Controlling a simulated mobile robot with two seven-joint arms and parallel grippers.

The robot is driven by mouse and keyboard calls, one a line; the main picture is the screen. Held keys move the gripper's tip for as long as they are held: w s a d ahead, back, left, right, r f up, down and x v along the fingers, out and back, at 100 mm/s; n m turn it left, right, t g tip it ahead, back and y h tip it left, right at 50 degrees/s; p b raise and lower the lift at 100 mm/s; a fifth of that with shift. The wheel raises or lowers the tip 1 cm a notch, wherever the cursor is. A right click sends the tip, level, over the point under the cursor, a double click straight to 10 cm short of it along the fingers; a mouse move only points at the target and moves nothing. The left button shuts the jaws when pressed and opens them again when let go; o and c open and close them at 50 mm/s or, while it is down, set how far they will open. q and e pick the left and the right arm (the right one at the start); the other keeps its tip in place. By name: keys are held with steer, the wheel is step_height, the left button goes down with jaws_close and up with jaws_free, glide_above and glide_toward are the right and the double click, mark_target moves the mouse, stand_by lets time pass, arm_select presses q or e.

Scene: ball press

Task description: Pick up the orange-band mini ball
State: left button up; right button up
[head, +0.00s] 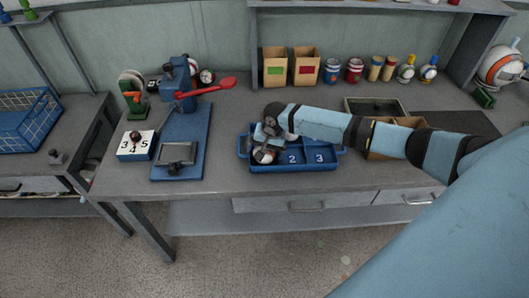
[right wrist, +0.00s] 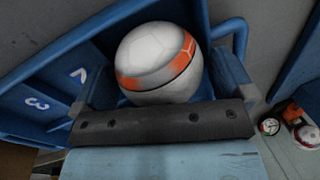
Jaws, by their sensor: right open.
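The mini ball, white with an orange and grey band, sits in the left compartment of the blue tray (head: 328,166). It shows at the tray's near left in the head view (head: 264,156), partly covered by my right gripper (head: 268,142). In the right wrist view the ball (right wrist: 160,62) lies between the two fingers of my right gripper (right wrist: 166,88), just beyond the dark palm bar. The fingers are apart, one on each side of the ball; I cannot tell whether either touches it. The tray's compartments marked 2 and 3 look empty. My left gripper is out of view.
A blue press (head: 180,115) with a red lever (head: 214,87) stands left of the tray. Boxes (head: 305,67), cans and bottles line the back. An open brown box (head: 381,152) stands right of the tray, under my right arm.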

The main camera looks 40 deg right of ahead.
steer(key=c, duration=0.8)
steer(key=shift+o, duration=0.2)
steer(key=shift+r, duration=0.1)
